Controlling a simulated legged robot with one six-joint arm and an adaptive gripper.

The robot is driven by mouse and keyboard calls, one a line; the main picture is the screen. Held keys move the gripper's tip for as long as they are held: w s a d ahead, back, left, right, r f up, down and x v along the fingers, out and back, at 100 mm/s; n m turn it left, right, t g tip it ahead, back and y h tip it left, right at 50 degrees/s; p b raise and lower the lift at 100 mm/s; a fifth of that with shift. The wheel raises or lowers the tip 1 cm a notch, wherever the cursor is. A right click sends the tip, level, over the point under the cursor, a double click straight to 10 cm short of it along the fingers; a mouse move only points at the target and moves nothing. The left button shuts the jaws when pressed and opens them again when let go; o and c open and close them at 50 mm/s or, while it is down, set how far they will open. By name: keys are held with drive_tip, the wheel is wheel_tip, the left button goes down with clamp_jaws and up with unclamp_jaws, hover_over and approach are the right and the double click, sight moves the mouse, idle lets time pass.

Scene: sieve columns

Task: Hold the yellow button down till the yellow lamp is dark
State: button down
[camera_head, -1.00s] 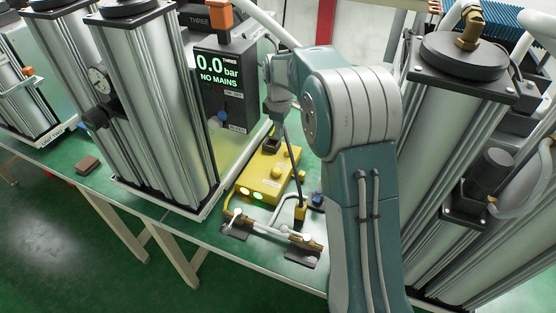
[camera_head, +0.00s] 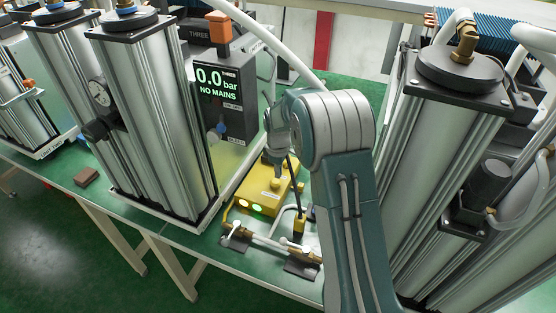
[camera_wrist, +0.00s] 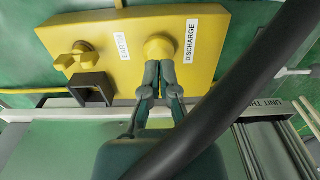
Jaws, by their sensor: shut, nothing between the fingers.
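The yellow control box (camera_head: 256,196) lies on the green bench, with two lit lamps on its front end. The left lamp (camera_head: 243,203) glows pale yellow and the other lamp (camera_head: 257,208) glows green. The round yellow button (camera_wrist: 160,46) sits beside the DISCHARGE label (camera_wrist: 191,41). My gripper (camera_wrist: 162,66) is shut and empty, with its fingertips at the button's near edge. They look touching or nearly so; I cannot tell whether the button is pressed in. In the head view, my gripper (camera_head: 277,174) is over the box.
A yellow knob (camera_wrist: 78,56) and a black bracket (camera_wrist: 92,89) are beside the button, near the EARTH label (camera_wrist: 122,46). A black hose (camera_wrist: 235,90) crosses the wrist view. The display (camera_head: 217,81) reads 0.0 bar, NO MAINS. Metal columns (camera_head: 158,120) stand at left.

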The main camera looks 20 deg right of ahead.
sight(279, 184)
drive_tip(key=shift+f, duration=1.5)
drive_tip(key=shift+f, duration=0.75)
drive_tip(key=shift+s+f, duration=0.3)
drive_tip(key=shift+f, duration=0.15)
wheel_tip(279, 184, up, 13)
drive_tip(key=shift+w, duration=0.35)
drive_tip(key=shift+r, duration=0.1)
drive_tip(key=shift+s, duration=0.1)
